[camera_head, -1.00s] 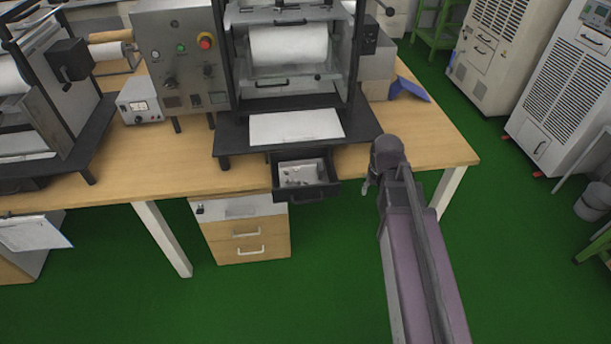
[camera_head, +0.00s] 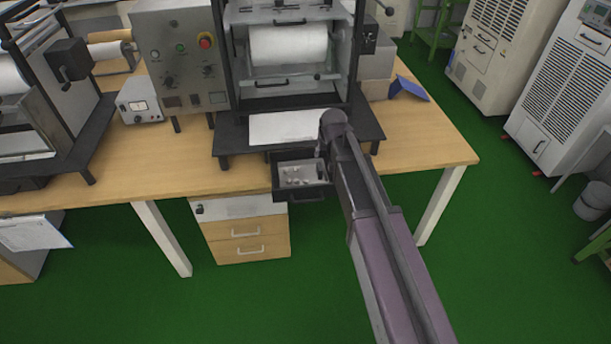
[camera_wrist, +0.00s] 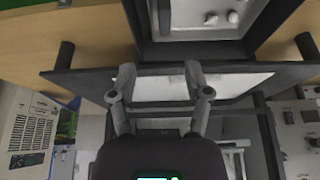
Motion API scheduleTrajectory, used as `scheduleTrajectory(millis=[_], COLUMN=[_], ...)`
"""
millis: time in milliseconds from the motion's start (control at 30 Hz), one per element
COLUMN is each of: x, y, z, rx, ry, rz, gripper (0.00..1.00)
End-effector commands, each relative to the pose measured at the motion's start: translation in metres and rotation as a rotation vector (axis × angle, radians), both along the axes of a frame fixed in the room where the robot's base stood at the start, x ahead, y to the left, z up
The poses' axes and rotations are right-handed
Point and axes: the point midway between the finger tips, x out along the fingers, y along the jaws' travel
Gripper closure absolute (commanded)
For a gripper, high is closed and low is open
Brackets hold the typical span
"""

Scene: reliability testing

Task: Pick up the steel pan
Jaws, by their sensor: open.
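No thing in view is plainly a steel pan. The likeliest candidate is a pale grey tray (camera_head: 291,169) holding small whitish pieces, inside the pulled-out black drawer (camera_head: 300,195) under the press. The tray also shows at the top of the wrist view (camera_wrist: 185,32), partly cut off by the edge. My gripper (camera_wrist: 159,78) is open and empty, with its fingers apart over a flat white sheet (camera_wrist: 220,87) on the press's dark base. In the head view my gripper (camera_head: 320,150) is small and partly hidden by my arm, beside the drawer's right back corner.
The press (camera_head: 295,70) with a white roll stands behind the drawer. A control box (camera_head: 180,60) with a red button is to its left. A small cabinet (camera_head: 245,240) stands below the table.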

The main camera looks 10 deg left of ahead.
Motion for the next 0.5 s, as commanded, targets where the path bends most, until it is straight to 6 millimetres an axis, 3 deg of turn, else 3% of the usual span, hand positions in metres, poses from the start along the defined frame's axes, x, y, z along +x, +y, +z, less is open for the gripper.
scheduleTrajectory(millis=[500], x=[0.013], y=[0.004], z=[-0.035], rx=[-0.001], ry=[0.001], rz=[0.001], gripper=[0.37])
